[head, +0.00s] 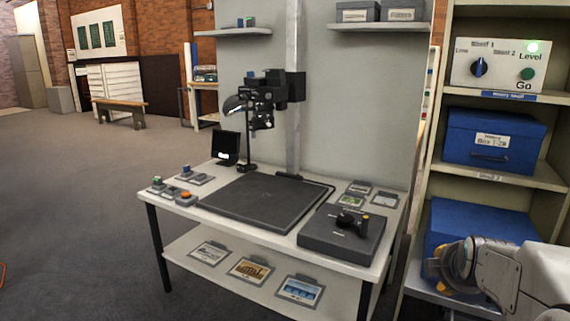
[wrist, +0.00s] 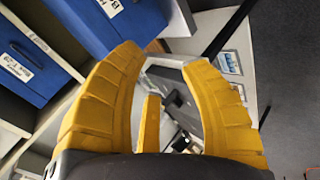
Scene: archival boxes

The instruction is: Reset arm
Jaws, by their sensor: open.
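The upper blue box (head: 494,138) has a white label and sits on the shelf above. Both blue boxes also show at the upper left of the wrist view.
A control panel (head: 500,62) with a blue knob, a green button and a lit green lamp is on the top shelf. A white table (head: 180,212) with a dark board (head: 262,200) and a dark device (head: 340,235) stands left of the shelves. Open floor (head: 75,200) lies at the left.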

